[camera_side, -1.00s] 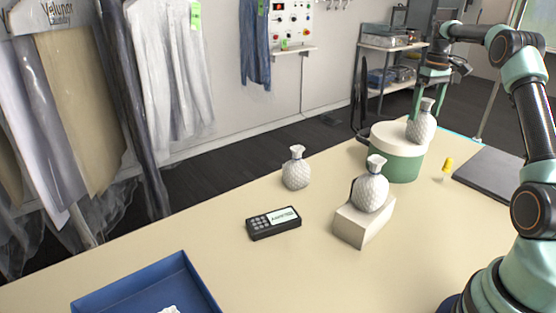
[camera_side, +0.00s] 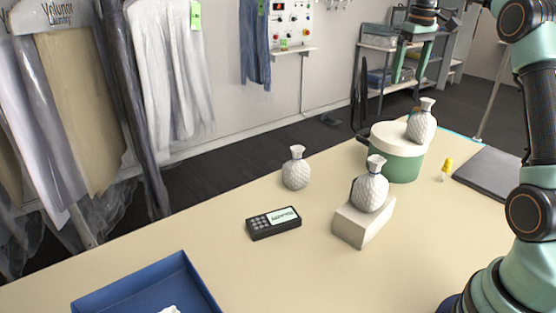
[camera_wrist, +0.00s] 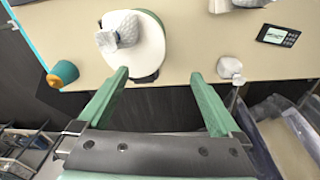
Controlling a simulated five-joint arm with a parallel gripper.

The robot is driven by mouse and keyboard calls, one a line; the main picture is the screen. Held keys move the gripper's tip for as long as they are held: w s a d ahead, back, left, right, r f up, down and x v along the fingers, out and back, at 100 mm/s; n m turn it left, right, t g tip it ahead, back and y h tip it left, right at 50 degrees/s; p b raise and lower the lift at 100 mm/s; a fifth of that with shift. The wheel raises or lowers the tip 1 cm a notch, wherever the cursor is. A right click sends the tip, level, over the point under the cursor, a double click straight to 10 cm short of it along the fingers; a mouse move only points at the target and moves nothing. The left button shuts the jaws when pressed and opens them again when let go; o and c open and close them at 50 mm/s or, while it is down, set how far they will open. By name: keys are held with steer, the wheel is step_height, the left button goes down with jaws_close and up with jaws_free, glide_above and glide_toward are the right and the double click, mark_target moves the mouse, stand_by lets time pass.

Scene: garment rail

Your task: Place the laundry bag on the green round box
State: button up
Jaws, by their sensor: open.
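A white, textured laundry bag with a tied neck (camera_side: 422,124) stands upright on the white lid of the green round box (camera_side: 397,164), towards its right side. In the wrist view the same bag (camera_wrist: 118,28) rests on the pale lid (camera_wrist: 148,50). My gripper (camera_side: 409,80) is open and empty, above and behind the box in the side view, clear of the bag. In the wrist view, nothing is between its green fingers (camera_wrist: 160,75). A second similar bag (camera_side: 370,187) sits on a pale block (camera_side: 362,222). A third bag (camera_side: 296,169) stands on the table.
A black handheld device (camera_side: 273,222) lies on the table, with a blue tray (camera_side: 150,284) at front left. A small yellow item (camera_side: 447,165) and a dark flat slab (camera_side: 490,177) are right of the box. A teal-and-orange object (camera_wrist: 62,74) is near the far edge.

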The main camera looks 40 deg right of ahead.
steer(key=s+a+r+n+t, duration=0.1)
steer(key=s+a, duration=0.1)
steer(key=a, duration=0.7)
steer(key=s+a+t, duration=0.1)
steer(key=s+a, duration=0.1)
steer(key=a, duration=0.7)
steer(key=s+a+f+n+t, duration=0.1)
steer(key=s+a+f+t, duration=0.1)
steer(key=s+a+f, duration=0.6)
steer(key=s+a, duration=0.1)
steer(key=a, duration=0.2)
steer(key=shift+f+t+y, duration=0.15)
steer(key=shift+t+y, duration=0.15)
steer(key=shift+y, duration=0.1)
